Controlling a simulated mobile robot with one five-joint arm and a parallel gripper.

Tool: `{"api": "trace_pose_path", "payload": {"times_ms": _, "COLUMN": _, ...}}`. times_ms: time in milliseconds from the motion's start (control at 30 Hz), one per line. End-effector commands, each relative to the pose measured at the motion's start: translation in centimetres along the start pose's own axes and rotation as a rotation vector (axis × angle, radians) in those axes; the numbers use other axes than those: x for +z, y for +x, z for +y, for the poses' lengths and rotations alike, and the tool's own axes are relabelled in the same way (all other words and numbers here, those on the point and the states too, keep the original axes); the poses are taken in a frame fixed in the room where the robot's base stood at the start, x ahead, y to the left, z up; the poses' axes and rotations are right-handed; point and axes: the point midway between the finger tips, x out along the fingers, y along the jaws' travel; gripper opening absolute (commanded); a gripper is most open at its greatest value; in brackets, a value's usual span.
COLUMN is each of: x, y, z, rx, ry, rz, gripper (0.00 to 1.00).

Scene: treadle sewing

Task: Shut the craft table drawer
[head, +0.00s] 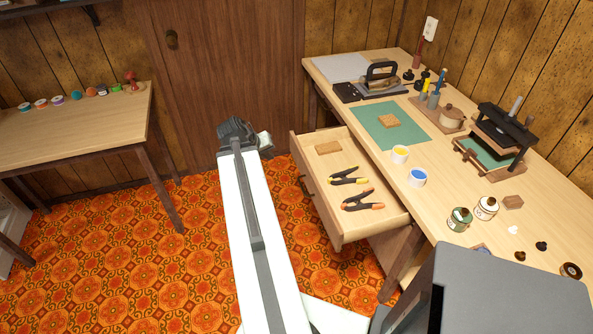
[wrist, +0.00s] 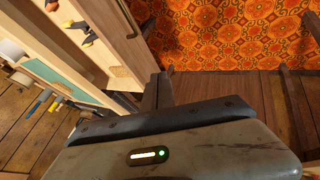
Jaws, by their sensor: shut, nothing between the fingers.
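The craft table drawer (head: 345,185) is pulled well out of the craft table (head: 440,175). Its front panel, with a dark handle (head: 306,187), faces left. Inside lie a brown block (head: 328,147) and two clamps with orange-tipped handles (head: 348,176). In the wrist view the drawer front (wrist: 138,50) runs along the upper left. My gripper (head: 247,137) is left of the drawer's far end, apart from it in the head view. In the wrist view the fingers (wrist: 158,90) are together and empty, near the drawer's front corner. I cannot tell the exact gap.
The tabletop holds a green mat (head: 365,128), paint pots (head: 417,177), an iron (head: 381,77) and a press (head: 503,138). A side table (head: 80,120) with spools stands at left. The patterned floor (head: 150,270) between the tables is clear apart from my arm.

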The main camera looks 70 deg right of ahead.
Motion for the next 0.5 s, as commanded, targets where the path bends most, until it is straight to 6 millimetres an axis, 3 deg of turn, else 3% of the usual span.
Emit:
{"api": "trace_pose_path", "payload": {"times_ms": 33, "x": 0.3, "y": 1.0, "z": 1.2, "rx": 0.017, "ry": 0.017, "rz": 0.000, "gripper": 0.00}}
{"api": "trace_pose_path", "payload": {"times_ms": 133, "x": 0.2, "y": 1.3, "z": 2.3, "rx": 0.031, "ry": 0.029, "rz": 0.004, "gripper": 0.00}}
{"api": "trace_pose_path", "payload": {"times_ms": 267, "x": 0.2, "y": 1.6, "z": 2.2, "rx": 0.031, "ry": 0.028, "rz": 0.003, "gripper": 0.00}}
{"api": "trace_pose_path", "payload": {"times_ms": 500, "x": 0.5, "y": 6.2, "z": 2.0, "rx": 0.030, "ry": 0.029, "rz": 0.001, "gripper": 0.00}}
